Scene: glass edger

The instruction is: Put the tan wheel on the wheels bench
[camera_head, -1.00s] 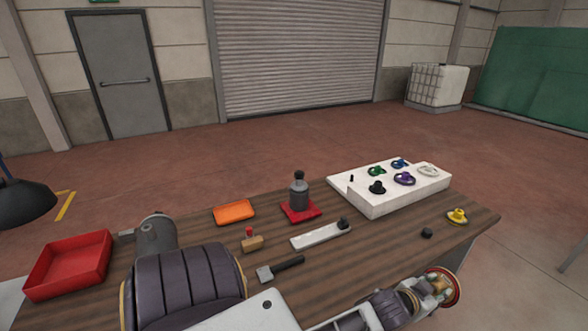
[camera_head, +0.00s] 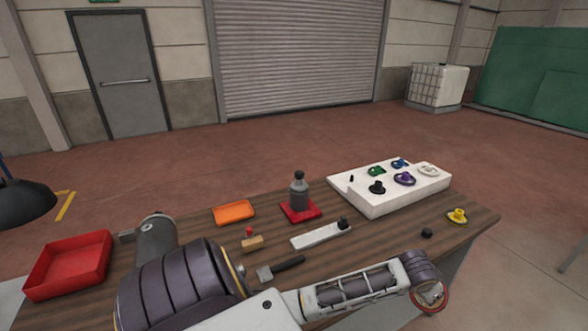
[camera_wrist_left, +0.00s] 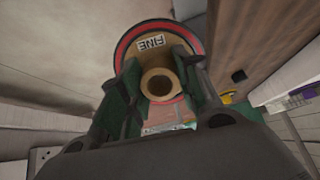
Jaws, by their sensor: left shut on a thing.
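In the left wrist view, the tan wheel (camera_wrist_left: 125,62) is a ring with a red rim, a round middle hole and a "FINE" label. My left gripper (camera_wrist_left: 158,78) is shut on it, with green-lined fingers on both sides of its hub. In the head view, only a bit of the wheel's red rim (camera_head: 444,303) shows past my left wrist, near the bench's front right edge; most of the wheel and the fingers are hidden there. My right gripper is not in view.
A yellow wheel (camera_head: 457,216) and a small black piece (camera_head: 427,232) lie near the right end. A bottle (camera_head: 299,192) on a red mat, an orange tray (camera_head: 234,212) and a red bin (camera_head: 68,265) stand farther left.

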